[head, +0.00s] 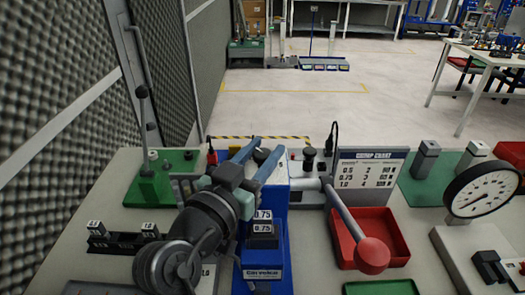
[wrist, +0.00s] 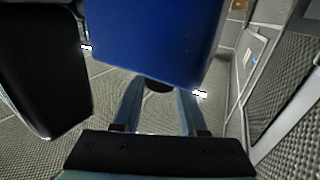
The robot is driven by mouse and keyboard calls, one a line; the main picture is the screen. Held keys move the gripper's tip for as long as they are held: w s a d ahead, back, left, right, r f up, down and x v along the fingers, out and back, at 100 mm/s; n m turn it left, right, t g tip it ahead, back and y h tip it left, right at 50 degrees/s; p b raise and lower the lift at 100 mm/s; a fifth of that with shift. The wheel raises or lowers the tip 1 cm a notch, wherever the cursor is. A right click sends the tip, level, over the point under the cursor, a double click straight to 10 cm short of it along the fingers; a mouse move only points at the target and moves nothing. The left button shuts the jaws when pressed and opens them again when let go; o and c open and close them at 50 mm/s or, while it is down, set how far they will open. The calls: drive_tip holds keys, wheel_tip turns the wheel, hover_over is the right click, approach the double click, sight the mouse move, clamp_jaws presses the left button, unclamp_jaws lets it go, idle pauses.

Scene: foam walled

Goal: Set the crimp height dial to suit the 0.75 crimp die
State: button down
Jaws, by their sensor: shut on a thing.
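The blue crimp press (head: 262,272) stands at the front middle of the bench, with blocks marked 0.75 (head: 263,228) on its front. The crimp height dial (head: 262,155) is a dark round knob at the top of the press. My gripper (head: 265,148) comes over the press from the left, its two blue fingers on either side of the dial. In the wrist view the dial (wrist: 158,85) shows as a dark knob between the fingertips, partly hidden by the blue press body. My gripper is shut on it.
The press lever with a red ball (head: 372,255) reaches forward on the right, over a red tray (head: 392,228). A round gauge (head: 482,190) stands far right. A green-based fixture (head: 160,180) and a black die rack (head: 122,240) are on the left.

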drive_tip(key=shift+a+f+m+h+b, duration=0.15)
drive_tip(key=shift+m+h+b, duration=0.2)
drive_tip(key=shift+b, duration=0.25)
drive_tip(key=shift+g+h+b, duration=0.35)
drive_tip(key=shift+g+b, duration=0.05)
drive_tip(key=m+g+h+b, duration=0.1)
drive_tip(key=m+h+b, duration=0.1)
drive_tip(key=b, duration=0.1)
drive_tip(key=shift+f+g, duration=0.1)
drive_tip(key=shift+g, duration=0.3)
drive_tip(key=shift+r+m+g+h+b, duration=0.2)
drive_tip(key=shift+m+g+h+b, duration=2.15)
drive_tip(key=shift+g, duration=0.65)
drive_tip(key=shift+m, duration=0.3)
drive_tip(key=shift+c, duration=2.3)
unclamp_jaws()
